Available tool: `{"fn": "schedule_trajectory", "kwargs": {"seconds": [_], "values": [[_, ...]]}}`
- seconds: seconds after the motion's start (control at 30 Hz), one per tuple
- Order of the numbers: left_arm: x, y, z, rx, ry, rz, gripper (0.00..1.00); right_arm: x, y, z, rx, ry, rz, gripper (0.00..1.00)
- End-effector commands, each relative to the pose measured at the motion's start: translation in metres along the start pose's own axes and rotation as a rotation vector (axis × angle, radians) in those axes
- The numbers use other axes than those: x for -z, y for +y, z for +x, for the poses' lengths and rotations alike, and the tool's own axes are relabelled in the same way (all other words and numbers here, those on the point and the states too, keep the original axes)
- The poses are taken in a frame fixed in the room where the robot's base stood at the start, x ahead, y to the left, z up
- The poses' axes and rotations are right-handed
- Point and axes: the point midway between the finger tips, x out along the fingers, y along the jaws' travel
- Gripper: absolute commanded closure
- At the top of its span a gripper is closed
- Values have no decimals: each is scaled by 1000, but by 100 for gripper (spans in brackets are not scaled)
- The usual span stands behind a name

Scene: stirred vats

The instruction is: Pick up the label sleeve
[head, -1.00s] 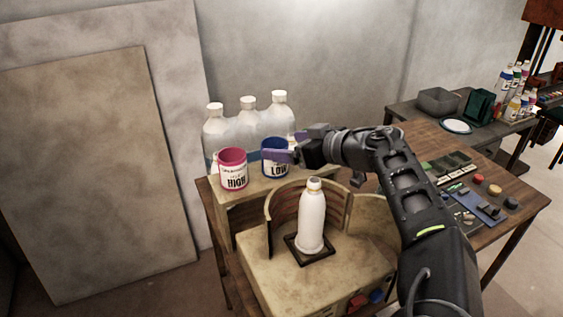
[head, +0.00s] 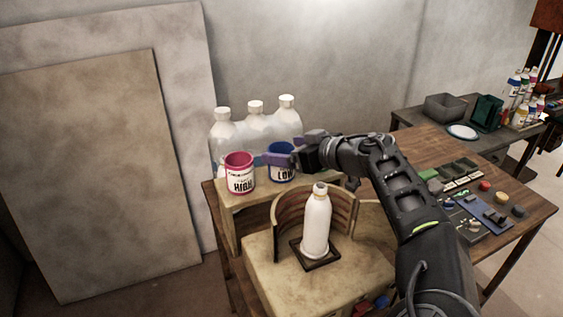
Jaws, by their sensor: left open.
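Two label sleeves stand upright on a pale raised shelf: a red one marked HIGH (head: 240,181) and a blue one marked LOW (head: 282,174) to its right. My left gripper (head: 281,149) is open at the blue sleeve. One purplish finger crosses the front of the blue sleeve, with its tip near the red sleeve's right side. The other finger is higher and farther back, near the blue sleeve's rim. I cannot tell whether either finger touches a sleeve. My right gripper is not in view.
Several clear bottles (head: 256,124) stand right behind the sleeves. A white bottle (head: 316,225) stands on a dark square pad before a curved slatted guard (head: 290,213). A wooden table (head: 520,211) with small control parts lies to the right.

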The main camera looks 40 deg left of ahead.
Motion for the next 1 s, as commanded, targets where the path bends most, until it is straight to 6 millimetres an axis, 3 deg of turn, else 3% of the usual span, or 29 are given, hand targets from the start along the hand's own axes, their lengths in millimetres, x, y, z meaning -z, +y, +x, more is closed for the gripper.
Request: {"fn": "schedule_trajectory", "kwargs": {"seconds": [0.4, 1.0], "values": [[1, -1, 49, 2, -1, 0, 17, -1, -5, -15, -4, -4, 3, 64], [1, 0, 50, 1, 0, 0, 17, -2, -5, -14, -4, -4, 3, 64]]}}
